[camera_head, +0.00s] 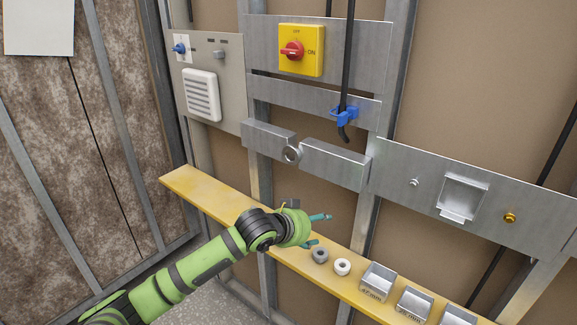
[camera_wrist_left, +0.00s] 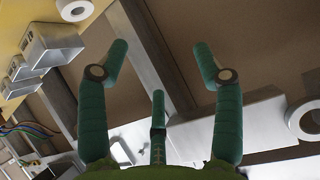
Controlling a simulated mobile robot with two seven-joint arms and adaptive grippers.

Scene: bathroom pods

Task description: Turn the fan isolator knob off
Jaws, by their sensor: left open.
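A red rotary knob (camera_head: 292,51) sits on a yellow isolator box (camera_head: 315,62) on the upper metal plate. The box carries a small label above the knob and "ON" to its right; the handle lies roughly sideways. My left gripper (camera_head: 319,230) is open and empty, well below the box, in front of the wall and just over the yellow shelf. Its spread green fingers also show in the left wrist view (camera_wrist_left: 160,50), with nothing between them. The knob is not seen in the wrist view. My right gripper is not in view.
A grey panel (camera_head: 229,98) to the left holds a blue knob (camera_head: 181,48) and a white vent (camera_head: 202,95). A black cable (camera_head: 348,60) hangs through a blue clip (camera_head: 345,115). The yellow shelf (camera_head: 200,196) bears two rings and several metal boxes.

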